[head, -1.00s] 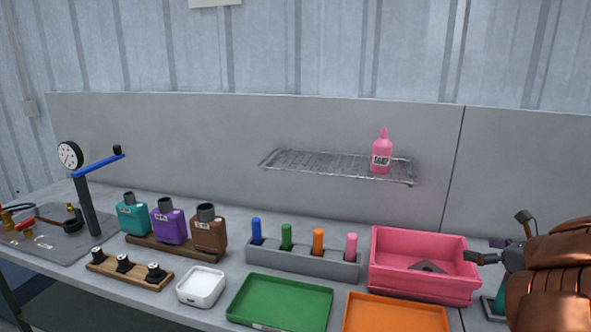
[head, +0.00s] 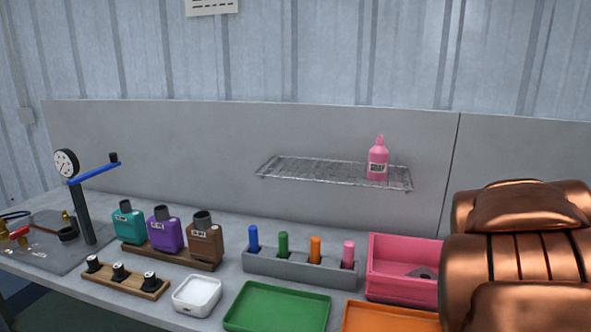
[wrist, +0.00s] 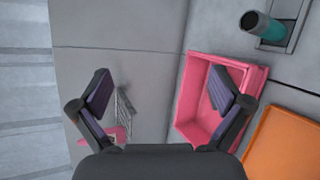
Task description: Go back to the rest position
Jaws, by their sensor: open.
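My gripper (wrist: 165,100) is open and empty in the wrist view, its two dark fingers spread wide above the bench. The pink bin (wrist: 186,125) lies below and beyond the right finger, apart from it as far as I can tell. In the head view my copper-coloured arm (head: 520,260) fills the lower right and hides the gripper. It also covers the right part of the pink bin (head: 400,288).
A wire shelf (head: 285,168) on the back panel holds a pink soap bottle (head: 377,163).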

